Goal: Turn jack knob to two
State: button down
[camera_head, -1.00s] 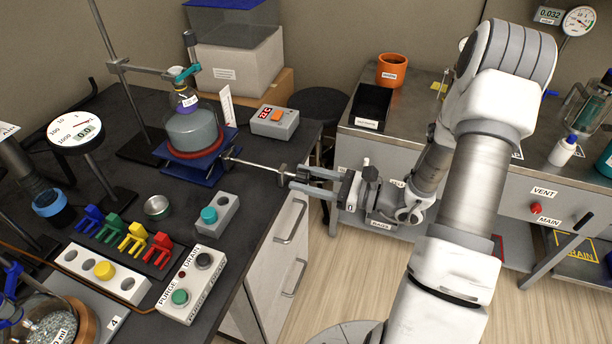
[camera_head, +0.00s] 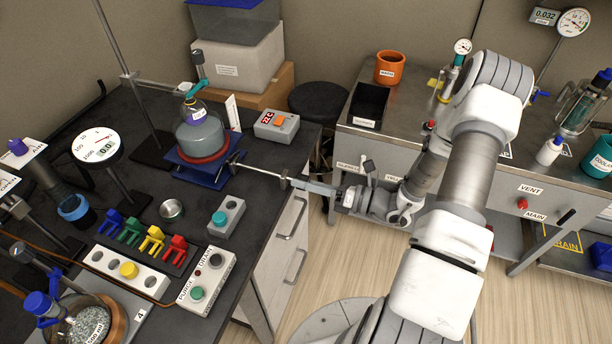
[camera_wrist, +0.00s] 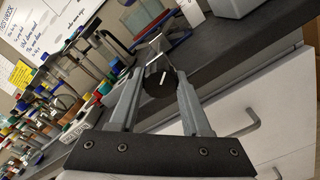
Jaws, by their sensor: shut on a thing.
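The blue lab jack (camera_head: 203,172) stands on the dark bench and bears a flask (camera_head: 199,133) in a red ring. A thin metal rod (camera_head: 258,172) runs from the jack out past the bench edge to a knob. In the wrist view the knob (camera_wrist: 158,76) is black and round with a white line on its face, tilted up to the right. My gripper (camera_wrist: 158,84) is shut on the knob, one finger on each side. In the head view my gripper (camera_head: 294,182) is at the rod's outer end, its fingers nearly overlapping. No number marks are readable around the knob.
A grey box with a red display (camera_head: 276,126) stands right of the jack. White drawers (camera_head: 278,250) lie below the bench edge near my gripper. A steel side bench (camera_head: 520,185) stands at the right. Open floor lies between the benches.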

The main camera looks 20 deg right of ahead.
jog(key=m+p, duration=0.3)
jog(key=m, duration=0.3)
jog(key=shift+r+m+p, duration=0.15)
jog(key=shift+m+p, duration=0.15)
jog(key=m+p, duration=0.2)
jog(key=m, duration=0.4)
jog(key=m+p, duration=0.1)
jog(key=m, duration=0.5)
jog(key=shift+m+p, duration=0.3)
jog(key=shift+p, duration=0.1)
jog(key=m, duration=0.5)
jog(key=shift+m+p, duration=0.3)
jog(key=shift+p, duration=0.1)
jog(key=shift+c, duration=1.8)
grip_release()
jog(key=shift+d, duration=0.1)
